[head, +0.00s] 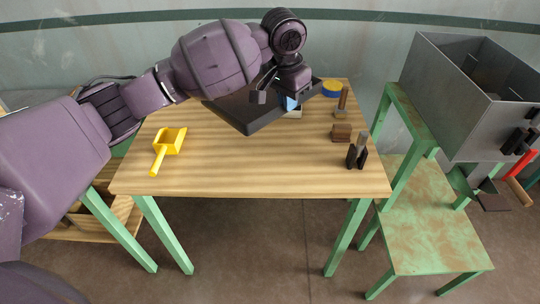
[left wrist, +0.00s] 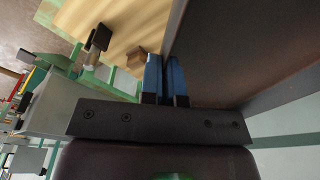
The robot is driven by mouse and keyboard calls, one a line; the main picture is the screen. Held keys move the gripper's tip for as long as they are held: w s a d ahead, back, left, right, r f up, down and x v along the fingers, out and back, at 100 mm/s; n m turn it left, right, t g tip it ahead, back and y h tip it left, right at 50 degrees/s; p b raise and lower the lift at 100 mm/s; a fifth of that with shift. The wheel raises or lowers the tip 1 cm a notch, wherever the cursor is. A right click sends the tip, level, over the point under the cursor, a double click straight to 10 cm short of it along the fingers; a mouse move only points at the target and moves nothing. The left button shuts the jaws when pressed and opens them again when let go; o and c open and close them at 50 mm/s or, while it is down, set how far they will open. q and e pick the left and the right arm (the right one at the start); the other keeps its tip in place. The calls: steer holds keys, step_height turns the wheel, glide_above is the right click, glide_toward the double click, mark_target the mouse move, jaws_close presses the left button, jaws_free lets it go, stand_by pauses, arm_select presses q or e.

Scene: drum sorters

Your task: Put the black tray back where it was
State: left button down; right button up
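The black tray (head: 243,118) is a shallow dark box near the back middle of the table, tilted in the head view and seemingly held above the tabletop. My left gripper (head: 289,102) is at its right side, with blue fingertips. In the left wrist view the two blue fingers (left wrist: 165,78) are close together at the wall of the tray (left wrist: 240,50) and look shut on it. My left wrist hides part of the tray's far side. My right gripper is not in view.
The wooden table (head: 235,170) has clear room in front. A yellow scoop (head: 168,143) lies at left. A grey metal bin (head: 440,95) stands beyond.

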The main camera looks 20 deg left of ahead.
arm_select(q)
steer(key=b, duration=0.3)
glide_above(285, 167)
step_height(285, 167, down, 13)
steer(key=shift+s+a+f, duration=0.1)
steer(key=shift+s+f, duration=0.15)
steer(key=shift+f, duration=0.45)
step_height(285, 167, down, 6)
steer(key=shift+r+b, duration=0.25)
steer(key=shift+b, duration=0.4)
steer(key=shift+r, duration=0.15)
steer(key=c, duration=1.4)
jaws_free()
steer(key=shift+o, duration=0.2)
